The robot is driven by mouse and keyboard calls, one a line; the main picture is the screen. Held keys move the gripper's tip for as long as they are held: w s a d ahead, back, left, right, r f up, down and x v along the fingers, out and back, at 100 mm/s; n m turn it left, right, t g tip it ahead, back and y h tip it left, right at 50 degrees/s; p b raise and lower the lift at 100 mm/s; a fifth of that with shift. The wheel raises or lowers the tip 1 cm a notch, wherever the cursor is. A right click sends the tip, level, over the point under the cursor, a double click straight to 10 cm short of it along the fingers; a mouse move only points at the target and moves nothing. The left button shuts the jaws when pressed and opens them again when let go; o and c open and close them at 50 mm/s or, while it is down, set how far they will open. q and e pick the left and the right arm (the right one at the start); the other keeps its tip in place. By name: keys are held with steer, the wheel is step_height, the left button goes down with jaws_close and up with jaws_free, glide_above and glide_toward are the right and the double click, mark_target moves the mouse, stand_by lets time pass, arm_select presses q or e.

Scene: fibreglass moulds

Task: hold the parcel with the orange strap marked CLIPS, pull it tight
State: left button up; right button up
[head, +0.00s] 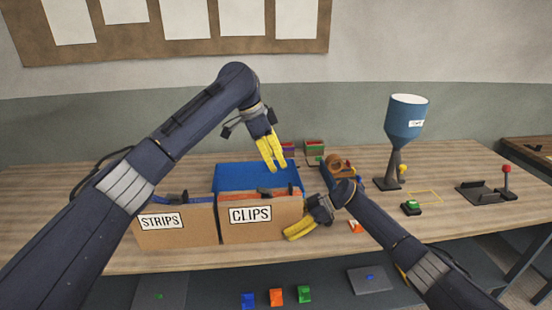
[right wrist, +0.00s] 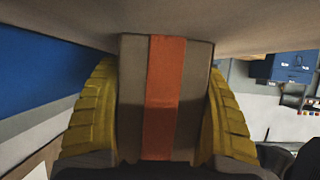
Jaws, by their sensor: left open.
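The CLIPS parcel (head: 285,228) is a brown cardboard box with a white label, upright at the table's front. Its orange strap (head: 252,194) shows along the top in the head view and runs down the parcel's narrow side (right wrist: 165,100) in the right wrist view. My right gripper (head: 300,229) is at the parcel's right end; its yellow fingers lie against both faces, with the strap between them. My left gripper (head: 273,168) is open and empty, pointing down above and behind the CLIPS parcel. The strap's free end cannot be made out.
The STRIPS parcel (head: 200,230) with a blue strap stands close left of the CLIPS parcel. A blue bin (head: 235,176) is behind both. A tape dispenser (head: 340,166), a blue funnel (head: 406,118) and a green button (head: 411,208) stand to the right.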

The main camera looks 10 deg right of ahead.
steer(key=o, duration=0.4)
